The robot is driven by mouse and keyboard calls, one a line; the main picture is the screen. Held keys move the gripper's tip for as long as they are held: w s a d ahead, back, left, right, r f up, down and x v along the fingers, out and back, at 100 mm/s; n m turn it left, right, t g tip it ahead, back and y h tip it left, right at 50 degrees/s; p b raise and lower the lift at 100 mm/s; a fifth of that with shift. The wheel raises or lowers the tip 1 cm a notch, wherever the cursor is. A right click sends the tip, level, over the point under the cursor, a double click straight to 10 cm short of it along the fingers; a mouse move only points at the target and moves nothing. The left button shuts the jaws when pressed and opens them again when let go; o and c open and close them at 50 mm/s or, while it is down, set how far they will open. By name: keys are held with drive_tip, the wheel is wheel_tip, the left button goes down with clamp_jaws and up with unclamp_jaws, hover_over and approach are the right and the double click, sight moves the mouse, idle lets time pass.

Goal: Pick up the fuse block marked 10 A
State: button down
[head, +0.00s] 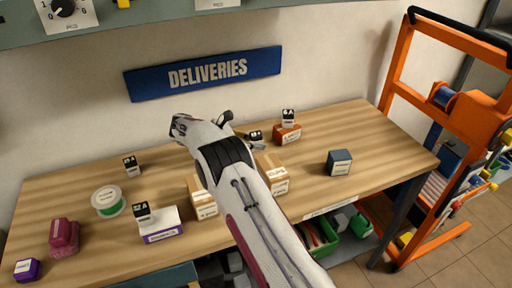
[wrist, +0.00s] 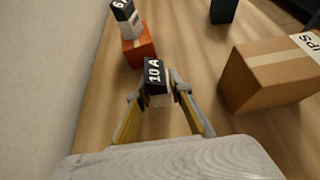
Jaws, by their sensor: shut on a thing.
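The fuse block marked 10 A (wrist: 155,72), black on top with a white lower part, sits between the two fingers of my gripper (wrist: 157,90) in the wrist view. The fingers press on its two sides. In the head view the same block (head: 255,134) shows small beyond my arm, at the back of the bench, and my gripper (head: 250,140) is mostly hidden by the wrist. I cannot tell whether the block touches the bench top.
A fuse block (head: 288,117) stands on an orange box (head: 287,133) just beyond. Others stand on the bench (head: 131,165) and on a white-and-purple box (head: 162,226). Cardboard boxes (head: 203,200) lie near my arm.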

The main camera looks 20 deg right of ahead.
sight(256, 134)
wheel_tip(256, 134, up, 7)
drive_tip(key=shift+r, duration=0.15)
